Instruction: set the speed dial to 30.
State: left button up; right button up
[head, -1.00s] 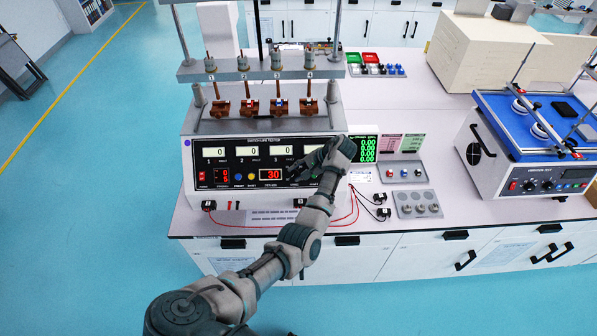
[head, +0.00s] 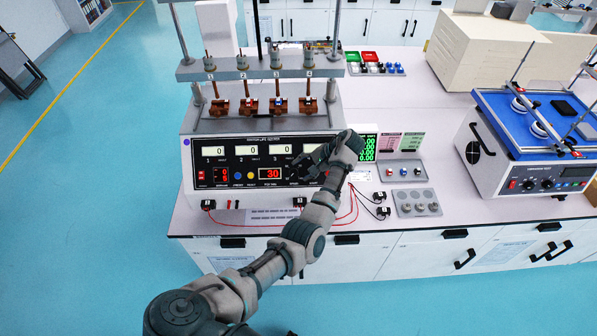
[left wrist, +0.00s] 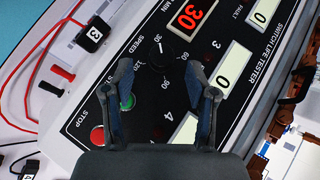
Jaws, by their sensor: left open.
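The switch life tester (head: 200,140) stands on the bench with its panel facing me. Its black speed dial (left wrist: 156,53) shows in the left wrist view, with printed numbers around it, 30 among them. The red speed display (head: 270,174) reads 30, and it also shows in the left wrist view (left wrist: 194,14). My left gripper (head: 304,165) is open in front of the right part of the panel. In the left wrist view the open fingers (left wrist: 159,66) stand on both sides of the dial's lower edge, with nothing between them. My right gripper is not in view.
A green (left wrist: 128,101) and a red button (left wrist: 97,135) lie beside the dial. Red wires (head: 353,212) and black connectors (head: 379,197) lie at the bench front. A blue-topped machine (head: 520,115) stands to the right. The bench front right has free room.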

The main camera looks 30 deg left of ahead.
pick_arm(q)
jog(key=v, duration=0.8)
jog(key=shift+d+r, duration=0.2)
jog(key=shift+d, duration=0.15)
jog(key=shift+w, duration=0.1)
